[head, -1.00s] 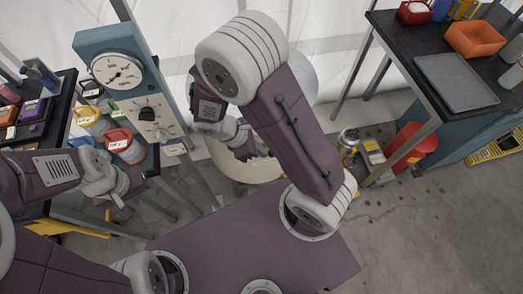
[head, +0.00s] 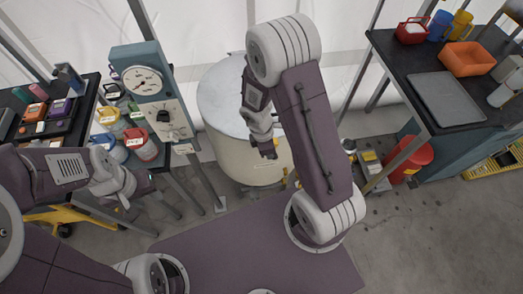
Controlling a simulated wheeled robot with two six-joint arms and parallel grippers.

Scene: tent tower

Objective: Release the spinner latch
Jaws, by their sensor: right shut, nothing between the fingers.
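A blue-grey panel (head: 150,92) with a round dial and a black knob stands left of the drum on a post. My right gripper (head: 270,153) points down in front of the drum's right side, shut and empty; whether it touches the drum is unclear. My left gripper (head: 138,188) is at the left, below the panel and near the left table's edge; its fingers are too unclear to read.
A dark table (head: 385,45) at right holds a grey tray (head: 446,98), an orange bin (head: 466,58) and cups. A red bucket (head: 412,160) stands beneath it.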

